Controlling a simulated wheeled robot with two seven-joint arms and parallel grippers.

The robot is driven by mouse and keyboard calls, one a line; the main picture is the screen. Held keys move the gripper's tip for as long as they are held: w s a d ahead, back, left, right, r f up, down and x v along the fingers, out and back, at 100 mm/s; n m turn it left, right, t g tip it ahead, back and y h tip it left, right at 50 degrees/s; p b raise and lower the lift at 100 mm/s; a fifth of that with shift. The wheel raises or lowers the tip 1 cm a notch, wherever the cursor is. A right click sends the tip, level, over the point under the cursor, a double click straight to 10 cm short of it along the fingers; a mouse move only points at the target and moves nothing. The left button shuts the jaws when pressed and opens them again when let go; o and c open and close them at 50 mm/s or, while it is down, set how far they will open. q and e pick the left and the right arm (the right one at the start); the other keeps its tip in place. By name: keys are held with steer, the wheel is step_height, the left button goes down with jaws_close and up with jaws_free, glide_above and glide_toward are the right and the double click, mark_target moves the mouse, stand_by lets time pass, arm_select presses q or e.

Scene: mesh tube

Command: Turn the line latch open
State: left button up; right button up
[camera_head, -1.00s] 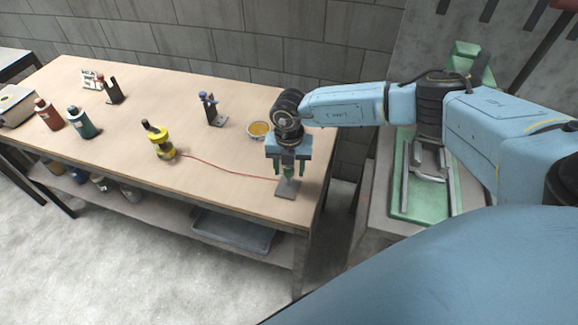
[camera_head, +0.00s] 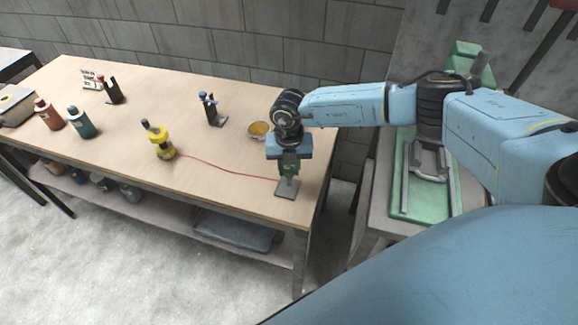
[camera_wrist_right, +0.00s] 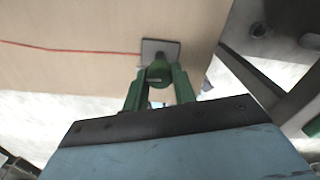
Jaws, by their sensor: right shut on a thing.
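A grey base plate (camera_head: 286,192) with a short post lies at the right end of the wooden table, and a thin red line (camera_head: 225,168) runs to it from a yellow and black device (camera_head: 160,142). My right gripper (camera_head: 289,172) points down over the plate, shut on the latch. In the right wrist view, the green rounded latch (camera_wrist_right: 158,71) shows between the green fingers, in front of the plate (camera_wrist_right: 173,47); the red line (camera_wrist_right: 75,49) reaches the plate's left side. The fingers partly hide the latch in the head view. My left gripper is not in view.
Bottles (camera_head: 82,123) stand at the far left. The table's right edge is close to the plate. A green tray (camera_head: 432,205) lies to the right.

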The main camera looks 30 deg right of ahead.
mark_target(289, 168)
steer(key=n, duration=0.4)
steer(key=shift+b, duration=0.3)
steer(key=n+b, duration=0.1)
steer(key=n, duration=0.2)
steer(key=shift+n, duration=0.4)
steer(key=n+b, duration=0.1)
steer(key=n, duration=0.3)
steer(key=n+b, duration=0.2)
steer(key=n, duration=0.2)
steer(key=shift+w+r+n, duration=0.1)
steer(key=shift+n, duration=0.2)
steer(key=o, duration=1)
step_height(289, 168, up, 13)
steer(key=shift+r, duration=0.2)
